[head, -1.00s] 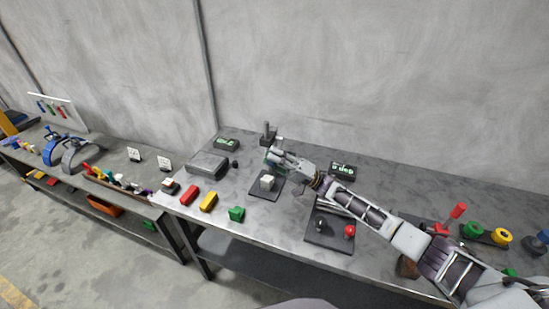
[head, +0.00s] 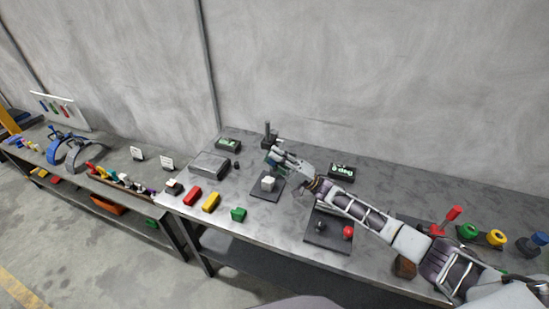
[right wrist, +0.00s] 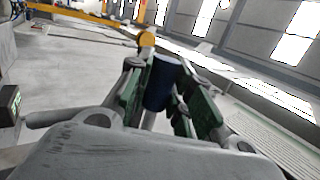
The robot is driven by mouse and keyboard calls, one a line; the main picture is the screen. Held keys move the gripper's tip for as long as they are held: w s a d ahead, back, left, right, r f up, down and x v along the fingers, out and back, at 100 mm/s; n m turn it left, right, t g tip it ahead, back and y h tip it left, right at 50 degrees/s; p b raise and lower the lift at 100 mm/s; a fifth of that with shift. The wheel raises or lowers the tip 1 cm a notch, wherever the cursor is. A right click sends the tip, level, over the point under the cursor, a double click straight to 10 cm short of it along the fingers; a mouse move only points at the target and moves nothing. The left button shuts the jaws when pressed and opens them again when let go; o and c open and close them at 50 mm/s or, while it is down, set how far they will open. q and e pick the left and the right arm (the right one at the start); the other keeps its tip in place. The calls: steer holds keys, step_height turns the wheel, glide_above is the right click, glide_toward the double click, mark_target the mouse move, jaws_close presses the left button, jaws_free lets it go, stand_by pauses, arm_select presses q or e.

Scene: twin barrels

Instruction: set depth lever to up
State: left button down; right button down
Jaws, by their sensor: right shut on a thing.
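My right gripper (head: 272,156) reaches over the bench just in front of a dark upright post on a block (head: 267,135). In the right wrist view its green-padded fingers (right wrist: 162,88) are shut on a dark blue cylinder (right wrist: 162,82), which looks like a lever's handle. I cannot tell for certain that this is the depth lever, nor how it is set, because the gripper hides it in the head view. A yellow round part (right wrist: 146,40) shows just beyond the cylinder. My left gripper is not in view.
A small display (head: 341,171) stands right of the gripper and another (head: 228,145) at the back left. A plate with a white block (head: 268,183) lies below the gripper. A plate with black and red knobs (head: 347,232) lies under my forearm. A grey box (head: 209,164) stands left.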

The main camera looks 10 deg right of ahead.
steer(key=c, duration=1.3)
jaws_free()
steer(key=shift+o, duration=0.2)
steer(key=shift+d+f, duration=0.1)
steer(key=shift+d, duration=0.05)
steer(key=shift+s+d+f, duration=0.2)
steer(key=shift+d+f, duration=0.1)
steer(key=shift+d, duration=0.1)
steer(key=s+d+f, duration=0.1)
steer(key=s+d, duration=0.2)
steer(key=d, duration=0.3)
steer(key=s+d+f, duration=0.1)
steer(key=s+d, duration=0.2)
steer(key=d, duration=0.4)
steer(key=shift+s+d, duration=0.25)
steer(key=shift+d, duration=0.05)
steer(key=shift+s, duration=0.1)
